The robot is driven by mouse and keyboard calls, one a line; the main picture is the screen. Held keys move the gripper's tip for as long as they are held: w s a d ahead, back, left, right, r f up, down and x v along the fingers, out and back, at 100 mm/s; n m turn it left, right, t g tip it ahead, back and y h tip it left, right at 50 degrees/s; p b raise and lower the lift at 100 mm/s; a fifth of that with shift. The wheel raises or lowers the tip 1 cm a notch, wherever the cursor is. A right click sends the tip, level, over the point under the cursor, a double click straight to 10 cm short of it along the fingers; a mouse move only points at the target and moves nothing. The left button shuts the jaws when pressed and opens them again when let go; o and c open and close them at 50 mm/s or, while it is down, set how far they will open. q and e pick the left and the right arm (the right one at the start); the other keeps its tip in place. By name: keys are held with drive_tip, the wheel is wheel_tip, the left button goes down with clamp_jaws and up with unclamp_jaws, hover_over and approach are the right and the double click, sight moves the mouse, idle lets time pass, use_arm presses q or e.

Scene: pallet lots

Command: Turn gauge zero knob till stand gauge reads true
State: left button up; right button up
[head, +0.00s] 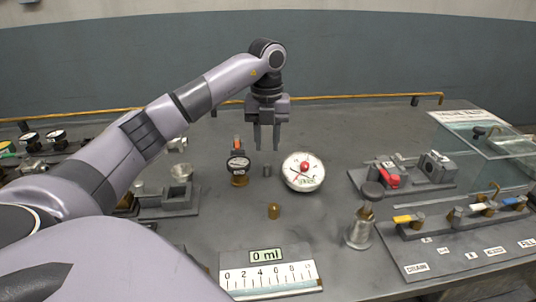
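A round white dial (291,180) with red markings and a red piece near its middle sits at the centre of the bench; its reading is too small to tell. I cannot tell which is the gauge zero knob. My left gripper (266,148) points down above the grey peg, its two fingers apart with nothing between them. My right gripper is not in view.
A scale plate (268,279) with a "0 ml" display lies in front. A brass pipe (350,96) runs along the back.

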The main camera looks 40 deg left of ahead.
sight(267, 165)
use_arm(q)
drive_tip(key=shift+w+a, duration=0.1)
drive_tip(key=shift+f, duration=0.25)
wheel_tip(267, 165, down, 7)
drive_tip(key=shift+r, duration=0.2)
clamp_jaws()
